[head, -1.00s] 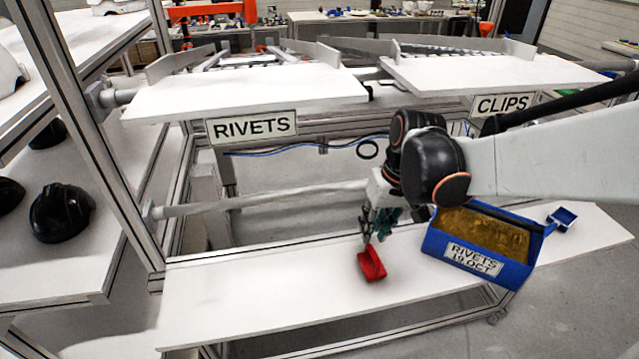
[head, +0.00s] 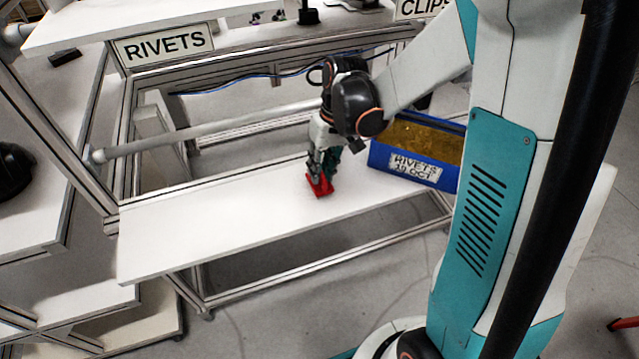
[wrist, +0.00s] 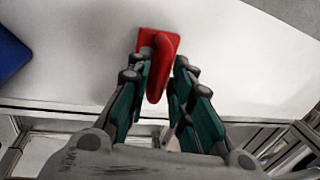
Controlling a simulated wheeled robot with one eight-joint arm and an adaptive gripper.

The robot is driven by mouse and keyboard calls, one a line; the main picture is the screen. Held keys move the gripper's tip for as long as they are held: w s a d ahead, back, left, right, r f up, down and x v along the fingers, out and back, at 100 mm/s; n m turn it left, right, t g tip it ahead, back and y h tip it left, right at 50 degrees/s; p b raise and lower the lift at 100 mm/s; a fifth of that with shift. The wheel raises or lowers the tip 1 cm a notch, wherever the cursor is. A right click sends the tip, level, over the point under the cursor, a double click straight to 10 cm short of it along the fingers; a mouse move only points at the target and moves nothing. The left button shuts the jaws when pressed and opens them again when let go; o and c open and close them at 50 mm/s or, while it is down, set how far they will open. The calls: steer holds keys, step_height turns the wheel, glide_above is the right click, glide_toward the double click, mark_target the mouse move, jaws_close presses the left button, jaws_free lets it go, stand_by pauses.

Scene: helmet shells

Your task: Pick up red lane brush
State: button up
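The red lane brush (head: 319,187) lies on the white lower shelf (head: 215,222), left of the blue bin. In the wrist view the red brush (wrist: 158,42) shows a flat base and a raised handle pointing toward me. My gripper (head: 318,172) is right over the brush, pointing down. In the wrist view my gripper (wrist: 162,82) has its green and grey fingers apart, one on each side of the handle. I see a narrow gap at the right finger; whether the left finger touches the handle I cannot tell.
A blue bin (head: 378,157) labelled RIVETS 19 OCT stands close on the right of my gripper. A metal rail (head: 205,140) runs behind the shelf. An upper shelf with a RIVETS sign (head: 165,45) is above. The shelf's left part is clear.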

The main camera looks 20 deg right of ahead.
steer(key=shift+a+f, duration=0.2)
steer(key=shift+f, duration=0.55)
steer(key=shift+c, duration=0.2)
jaws_close()
steer(key=shift+r, duration=0.1)
step_height(320, 180, up, 10)
steer(key=p, duration=0.2)
steer(key=shift+p, duration=0.35)
steer(key=shift+s, duration=0.1)
